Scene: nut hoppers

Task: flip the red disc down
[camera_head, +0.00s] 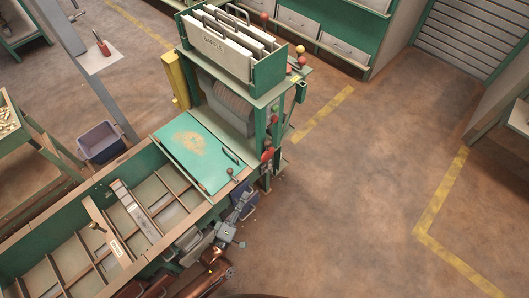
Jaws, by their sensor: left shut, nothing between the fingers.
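A small red round part (267,155), which looks like the red disc, is on the side of the green machine stand (275,125), low beside its front post. It is small, and I cannot tell its exact tilt. My left gripper (246,196) is below and left of it, beside the end of the long green hopper. The gripper is shut and empty, pointing up toward the stand and apart from the red part. My right gripper is not in view.
The green hopper (55,246) has several compartments and a green lid (196,151) with a handle. Red and yellow knobs (300,50) sit higher on the stand. Open floor (370,190) lies to the right.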

